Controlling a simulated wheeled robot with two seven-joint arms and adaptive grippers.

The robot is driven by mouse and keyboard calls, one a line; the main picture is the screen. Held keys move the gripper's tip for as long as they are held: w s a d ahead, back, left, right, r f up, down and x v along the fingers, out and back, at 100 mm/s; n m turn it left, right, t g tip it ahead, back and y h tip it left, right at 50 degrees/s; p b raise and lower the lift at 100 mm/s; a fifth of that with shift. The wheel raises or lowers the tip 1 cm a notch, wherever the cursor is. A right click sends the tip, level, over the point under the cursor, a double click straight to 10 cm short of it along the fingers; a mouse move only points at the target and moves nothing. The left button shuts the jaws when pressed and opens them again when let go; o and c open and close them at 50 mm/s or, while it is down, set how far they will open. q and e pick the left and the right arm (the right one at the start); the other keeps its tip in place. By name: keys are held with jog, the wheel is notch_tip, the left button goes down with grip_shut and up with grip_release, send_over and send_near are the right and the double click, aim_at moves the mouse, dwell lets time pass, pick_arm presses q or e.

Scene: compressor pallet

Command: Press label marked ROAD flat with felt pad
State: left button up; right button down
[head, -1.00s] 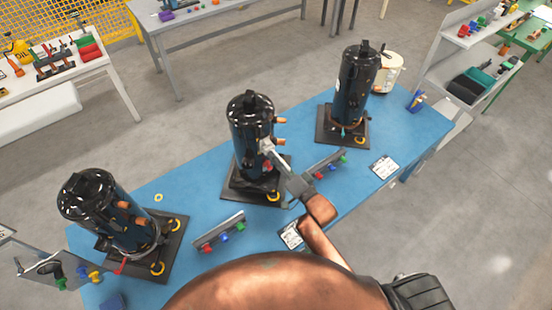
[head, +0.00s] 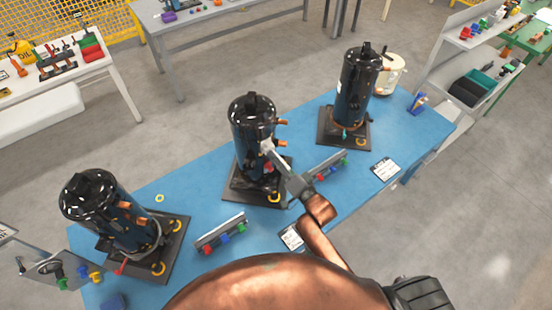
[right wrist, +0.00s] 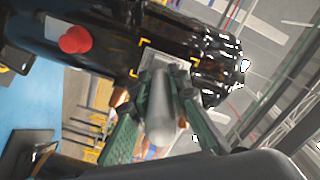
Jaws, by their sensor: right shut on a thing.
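The middle compressor (head: 253,115) is a black upright cylinder on a dark base plate. The right wrist view shows its side with a pale label (right wrist: 165,60) framed by yellow corner marks; its lettering cannot be read. My right gripper (head: 273,155) is at that side, its green fingers (right wrist: 163,97) shut on a grey, rod-like felt pad (right wrist: 160,122). The pad's far end lies over the label and hides part of it; I cannot tell whether it presses firmly. My left gripper is not in view.
Two similar compressors stand on the blue table, at left (head: 92,195) and far right (head: 358,85). Racks with coloured knobs (head: 221,232) and (head: 328,165), and a printed card (head: 385,168), lie along the front. A white bucket (head: 389,75) stands behind the right compressor.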

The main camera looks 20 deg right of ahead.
jog(key=shift+s, duration=0.1)
jog(key=shift+s+d+r+p, duration=0.1)
jog(key=shift+s+d+p, duration=0.15)
jog(key=shift+s+p, duration=0.25)
jog(key=shift+p+v, duration=0.65)
jog(key=shift+v, duration=0.45)
jog(key=shift+w, duration=0.1)
jog(key=shift+w+a+f+b, duration=0.2)
jog(key=shift+w+a+f, duration=0.05)
jog(key=shift+w+f, duration=0.3)
jog(key=shift+w+a+f+b, duration=0.15)
jog(key=shift+w+a+f, duration=0.1)
jog(key=shift+w+f, duration=0.35)
jog(key=shift+w+a+r, duration=0.1)
jog(key=shift+w+a, duration=0.05)
jog(key=shift+w, duration=0.3)
jog(key=shift+s, duration=0.1)
